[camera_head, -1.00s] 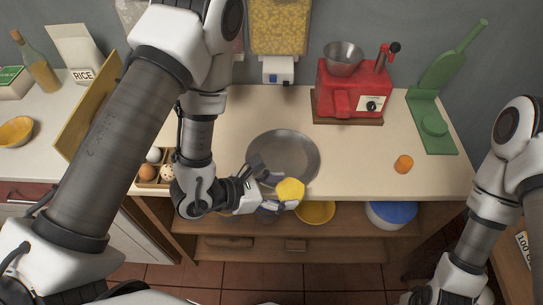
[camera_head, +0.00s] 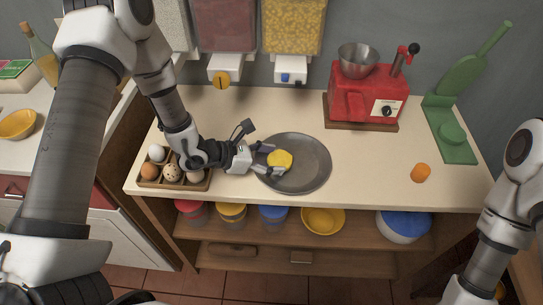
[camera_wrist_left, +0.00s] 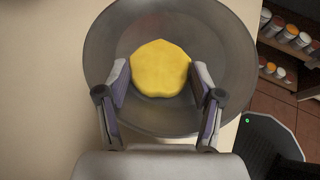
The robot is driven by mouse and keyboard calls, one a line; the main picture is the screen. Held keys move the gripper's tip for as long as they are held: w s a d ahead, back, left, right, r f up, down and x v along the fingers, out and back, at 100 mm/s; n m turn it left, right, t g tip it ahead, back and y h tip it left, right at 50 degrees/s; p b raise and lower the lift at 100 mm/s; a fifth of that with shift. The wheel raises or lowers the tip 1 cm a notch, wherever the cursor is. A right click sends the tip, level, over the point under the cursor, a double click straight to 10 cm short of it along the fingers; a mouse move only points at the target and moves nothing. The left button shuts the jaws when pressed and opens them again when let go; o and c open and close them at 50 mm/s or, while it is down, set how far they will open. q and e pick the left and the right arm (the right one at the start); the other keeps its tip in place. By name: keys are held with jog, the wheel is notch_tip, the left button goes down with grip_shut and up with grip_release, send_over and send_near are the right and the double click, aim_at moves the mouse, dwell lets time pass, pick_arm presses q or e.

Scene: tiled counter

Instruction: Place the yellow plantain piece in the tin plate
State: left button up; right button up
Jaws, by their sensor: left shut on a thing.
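The yellow plantain piece (camera_head: 280,159) is a round yellow slab held between the fingers of my left gripper (camera_head: 268,161). The grey tin plate (camera_head: 313,177) lies on the counter, and the piece is over its left part. In the left wrist view, the plantain piece (camera_wrist_left: 160,68) sits between the two fingertips of the left gripper (camera_wrist_left: 160,82), with the plate (camera_wrist_left: 226,60) behind it. I cannot tell whether the piece touches the plate. My right arm shows at the right edge, but its gripper is out of view.
An egg box (camera_head: 180,178) stands left of the left gripper. A red machine (camera_head: 365,95) with a metal bowl, an orange item (camera_head: 421,172) and a green stand (camera_head: 452,135) are to the right. The counter between plate and orange item is clear.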

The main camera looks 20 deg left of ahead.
pick_arm(q)
jog(key=shift+f+b, duration=0.2)
jog(key=shift+b, duration=0.15)
jog(key=o, duration=1.2)
jog(key=shift+o, duration=0.2)
jog(key=shift+r, duration=0.15)
jog(key=shift+r+p, duration=0.3)
jog(key=shift+p, duration=0.2)
jog(key=p+v, duration=0.1)
jog(key=v, duration=0.9)
jog(key=shift+s+a+r, duration=0.1)
jog(key=shift+s+a, duration=0.05)
jog(key=shift+a, duration=0.2)
jog(key=shift+s+a+r, duration=0.1)
jog(key=shift+s+a, duration=0.3)
jog(key=shift+s, duration=0.05)
